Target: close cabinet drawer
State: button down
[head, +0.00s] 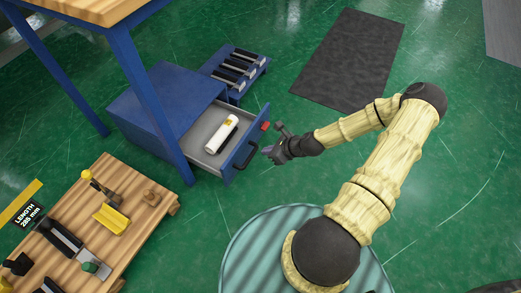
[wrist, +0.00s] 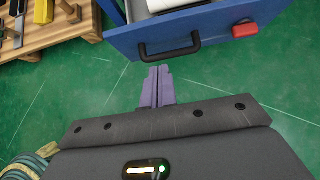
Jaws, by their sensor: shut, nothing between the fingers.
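The blue cabinet (head: 165,103) stands under a workbench, with its drawer (head: 208,139) pulled out to the right. A white wrapped roll (head: 222,134) and a dark item lie inside the drawer. The drawer front is blue with a black handle (head: 245,156) and a red block (head: 265,126) on it. The wrist view shows the drawer front (wrist: 222,25), the handle (wrist: 168,48) and the red block (wrist: 245,29). My gripper (wrist: 157,72) is shut and empty, just in front of the drawer front and a little below the handle in the picture. In the head view my gripper (head: 268,152) is close to the handle; contact cannot be told.
A wooden pallet table (head: 140,200) with tools and a yellow block stands at the lower left. A blue rack (head: 236,68) with dark rolls is behind the cabinet. A dark mat (head: 350,55) lies on the green floor, which is clear to the right.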

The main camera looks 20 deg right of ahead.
aim_at(239, 149)
jog(key=b+x, duration=0.2)
jog(key=x, duration=0.1)
jog(key=r+b+x, duration=0.1)
jog(key=b+x, duration=0.1)
jog(key=x, duration=0.2)
jog(key=w+a+b+x, duration=0.1)
jog(key=b+x, duration=0.2)
jog(key=x, duration=0.1)
jog(key=shift+w+a, duration=0.1)
jog(key=shift+a, duration=0.05)
jog(key=shift+w+a+r, duration=0.2)
jog(key=shift+w+r, duration=0.05)
